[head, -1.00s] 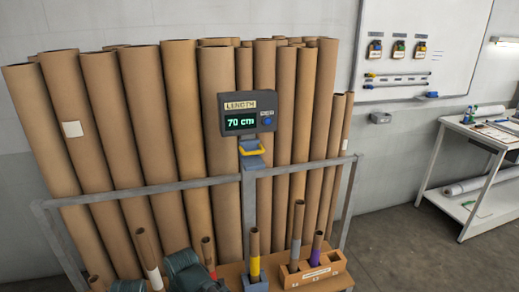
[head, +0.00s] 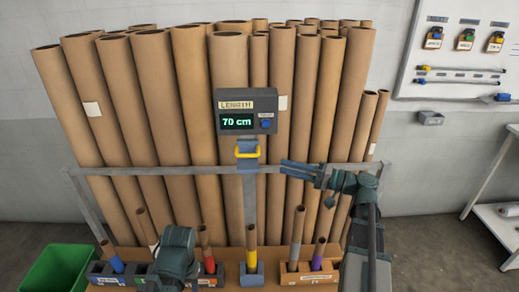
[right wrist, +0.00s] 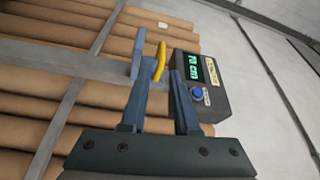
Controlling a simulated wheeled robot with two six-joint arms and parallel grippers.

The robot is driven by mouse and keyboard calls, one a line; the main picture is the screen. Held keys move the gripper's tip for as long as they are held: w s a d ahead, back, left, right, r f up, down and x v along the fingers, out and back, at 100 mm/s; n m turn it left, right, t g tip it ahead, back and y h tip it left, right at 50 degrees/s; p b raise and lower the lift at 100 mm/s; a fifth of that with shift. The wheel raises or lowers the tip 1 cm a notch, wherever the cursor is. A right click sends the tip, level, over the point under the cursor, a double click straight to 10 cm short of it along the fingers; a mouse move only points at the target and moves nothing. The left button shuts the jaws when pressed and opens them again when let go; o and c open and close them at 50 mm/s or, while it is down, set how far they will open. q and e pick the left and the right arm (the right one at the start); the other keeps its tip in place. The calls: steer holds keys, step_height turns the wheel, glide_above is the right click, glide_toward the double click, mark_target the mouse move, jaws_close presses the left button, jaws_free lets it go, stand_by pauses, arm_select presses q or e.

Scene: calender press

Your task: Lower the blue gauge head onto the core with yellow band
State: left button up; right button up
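The blue gauge head (head: 247,163) with its yellow handle (head: 247,151) sits on the grey post just below the length display. The core with yellow band (head: 251,240) stands upright in a blue holder (head: 250,275) straight below it. My right gripper (head: 285,172) is to the right of the gauge head, pointing left at it and apart from it. In the right wrist view its fingers (right wrist: 155,78) are open, and the yellow handle (right wrist: 160,61) shows beyond the gap between them. My left arm shows at the lower left, but its gripper cannot be seen.
The display (head: 247,112) reads 70 cm. A grey rail (head: 180,176) crosses in front of tall cardboard tubes. Other banded cores stand left and right of the yellow one, some in an orange rack (head: 300,278). A green bin (head: 60,270) is at the lower left.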

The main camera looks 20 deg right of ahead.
mark_target(248, 155)
steer(key=x, duration=0.9)
steer(key=p+x, duration=0.1)
steer(key=x, duration=0.3)
steer(key=shift+w+a+r, duration=0.15)
steer(key=shift+w+r, duration=0.1)
steer(key=shift+r, duration=0.1)
jaws_close()
stand_by(1.0)
